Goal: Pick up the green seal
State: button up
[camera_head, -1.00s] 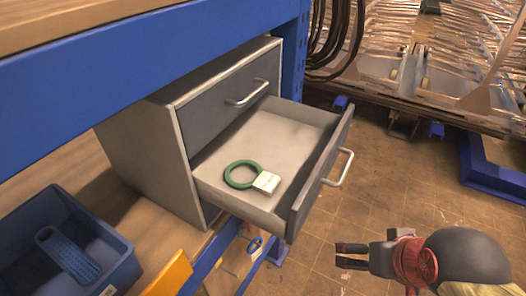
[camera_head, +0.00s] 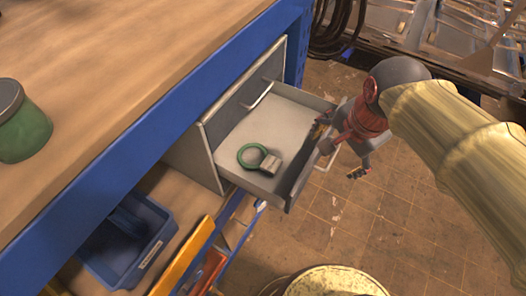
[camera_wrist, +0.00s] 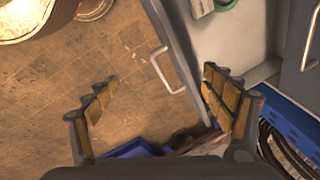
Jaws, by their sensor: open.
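The green seal (camera_head: 240,158) is a ring with a white tag (camera_head: 271,165). It lies on the floor of the open grey drawer (camera_head: 244,182), nearer the drawer's left end. My gripper (camera_head: 338,150) is open and empty, to the right of the seal, around the drawer's front panel and handle; its exact height is hard to tell. In the wrist view one finger is over the drawer side and the other over the floor side, with the drawer handle (camera_wrist: 160,70) between them. The seal (camera_wrist: 226,4) shows only partly at the top edge there.
A wooden worktop (camera_head: 120,70) with a blue edge beam overhangs left of the drawer. A green jar (camera_head: 22,132) stands on it. A blue bin (camera_head: 150,250) sits on the lower shelf. Coiled dark hoses (camera_head: 335,30) hang behind the drawer. Tiled floor is open at the right.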

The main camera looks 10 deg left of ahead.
jog(key=w+a+f+m+g, duration=0.2)
jog(key=w+a+f+m, duration=0.25)
jog(key=a+m, duration=0.35)
jog(key=m+g, duration=0.1)
jog(key=m, duration=0.4)
send_near(266, 161)
jog(key=shift+d+f+h, duration=0.15)
jog(key=shift+f+h, duration=0.2)
jog(key=shift+h, duration=0.05)
notch_tip(266, 161, down, 2)
jog(key=shift+f, duration=0.1)
jog(key=f, duration=0.2)
jog(key=a+f+p, duration=0.1)
jog(key=f, duration=0.1)
jog(key=shift+w+a+f, duration=0.15)
jog(key=shift+w+f, duration=0.05)
jog(key=shift+f, duration=0.55)
jog(key=shift+c, duration=0.2)
jog(key=shift+c, duration=1.2)
jog(key=c, duration=1.4)
